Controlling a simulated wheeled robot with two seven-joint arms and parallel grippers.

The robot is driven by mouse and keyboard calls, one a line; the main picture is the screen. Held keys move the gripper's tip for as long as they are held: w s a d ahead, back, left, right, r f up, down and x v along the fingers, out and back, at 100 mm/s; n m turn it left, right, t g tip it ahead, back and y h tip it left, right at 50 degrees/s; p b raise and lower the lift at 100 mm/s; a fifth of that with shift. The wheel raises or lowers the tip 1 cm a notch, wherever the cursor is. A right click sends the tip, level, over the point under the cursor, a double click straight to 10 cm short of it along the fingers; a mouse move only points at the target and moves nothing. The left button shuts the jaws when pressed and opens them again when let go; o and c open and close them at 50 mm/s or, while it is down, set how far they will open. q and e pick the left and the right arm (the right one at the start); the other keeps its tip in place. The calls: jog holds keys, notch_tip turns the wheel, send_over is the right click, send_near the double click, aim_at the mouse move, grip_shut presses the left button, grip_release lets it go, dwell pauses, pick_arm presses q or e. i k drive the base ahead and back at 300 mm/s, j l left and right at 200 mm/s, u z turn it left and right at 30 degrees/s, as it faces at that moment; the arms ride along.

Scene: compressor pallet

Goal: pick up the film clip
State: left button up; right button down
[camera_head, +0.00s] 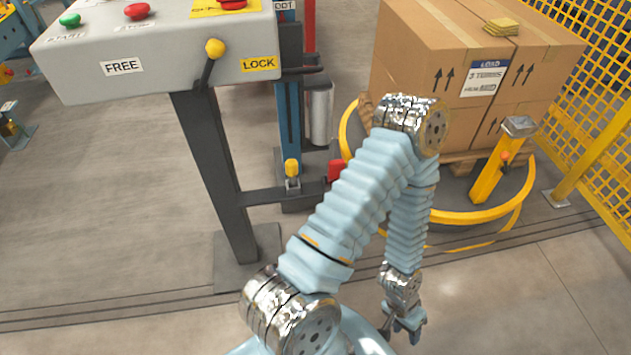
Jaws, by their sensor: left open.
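I cannot pick out the film clip with certainty. A small yellow flat piece (500,27) lies on top of the cartons, and a yellow post with a grey cap and an orange knob (491,171) stands at the turntable's right side. My left gripper (402,338) is open and empty at the lower middle, pointing down over the floor, well below and apart from both. My left arm hides part of the turntable and cartons. My right gripper is out of view.
Cartons (424,42) stand on a pallet on the yellow-rimmed turntable (470,215). A grey control panel (150,82) with a yellow-knobbed lever (213,58) is at upper left. A blue mast and film roll (319,112) stand centre. Yellow mesh fence (606,80) bounds the right.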

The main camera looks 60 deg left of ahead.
aim_at(335, 167)
jog(key=k+u, duration=0.1)
jog(key=u, duration=1.9)
jog(key=i+l+u, duration=0.3)
jog(key=l+u, duration=0.3)
jog(key=l, duration=0.15)
jog(key=i+l+u, duration=0.15)
jog(key=l+u, duration=0.2)
jog(key=l, duration=0.15)
jog(key=l+u, duration=0.3)
jog(key=l, duration=0.15)
jog(key=i+l, duration=0.1)
jog(key=l, duration=0.3)
